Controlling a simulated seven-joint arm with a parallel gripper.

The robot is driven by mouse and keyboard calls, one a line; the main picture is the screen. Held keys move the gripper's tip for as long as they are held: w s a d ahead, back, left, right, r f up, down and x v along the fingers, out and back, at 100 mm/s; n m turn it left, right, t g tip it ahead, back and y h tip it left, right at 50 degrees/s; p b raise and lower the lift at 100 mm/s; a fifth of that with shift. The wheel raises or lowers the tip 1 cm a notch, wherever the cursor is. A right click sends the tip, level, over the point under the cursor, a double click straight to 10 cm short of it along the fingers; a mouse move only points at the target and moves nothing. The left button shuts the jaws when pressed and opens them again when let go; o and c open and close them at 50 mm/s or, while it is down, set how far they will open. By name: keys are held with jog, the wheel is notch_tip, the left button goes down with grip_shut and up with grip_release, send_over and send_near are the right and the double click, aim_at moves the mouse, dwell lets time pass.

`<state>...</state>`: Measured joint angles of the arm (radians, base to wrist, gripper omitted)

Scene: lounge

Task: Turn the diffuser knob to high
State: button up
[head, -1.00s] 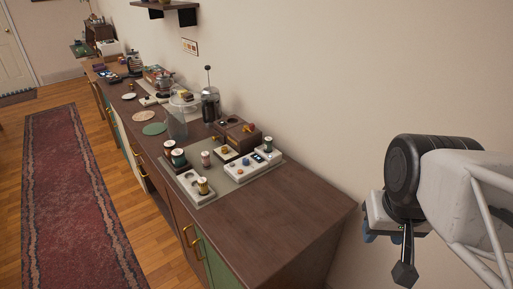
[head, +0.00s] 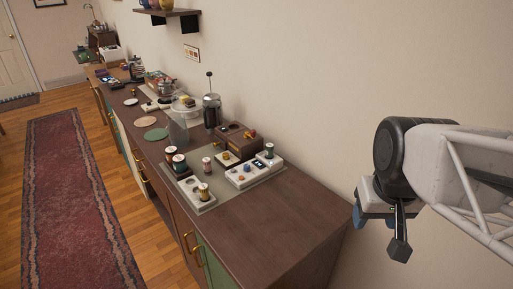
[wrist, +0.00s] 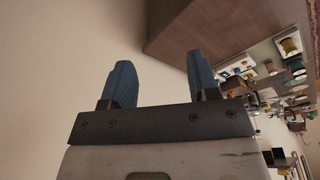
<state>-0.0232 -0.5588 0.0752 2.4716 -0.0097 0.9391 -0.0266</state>
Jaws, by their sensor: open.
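A white box with small blue and orange knobs (head: 247,173) sits on a grey mat on the sideboard. A brown box with a red-orange knob (head: 252,133) stands just behind it. I cannot tell for sure which of these is the diffuser, and the knob settings are too small to read. My gripper (head: 372,221) is at the right, off the sideboard's near end and well apart from both boxes. In the wrist view its two blue fingers (wrist: 160,78) are spread with nothing between them.
The brown sideboard (head: 275,220) has a bare near end. Spools (head: 204,193), a glass jug (head: 178,131) and a French press (head: 211,110) stand around the boxes. A wall shelf (head: 165,13) hangs above. A red rug (head: 75,200) lies on the left.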

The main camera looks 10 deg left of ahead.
jog(key=w+a+r+n, duration=0.1)
jog(key=w+a+n, duration=0.3)
jog(key=w, duration=0.9)
jog(key=n+g, duration=0.2)
jog(key=n, duration=0.4)
send_over(247, 165)
jog(key=f, duration=1.5)
jog(key=shift+s+d+f, duration=0.2)
jog(key=shift+f, duration=0.2)
jog(key=shift+w+a+f, duration=0.15)
jog(key=shift+a+f, duration=0.1)
jog(key=shift+f, duration=0.1)
jog(key=shift+f, duration=3.75)
jog(key=c, duration=0.9)
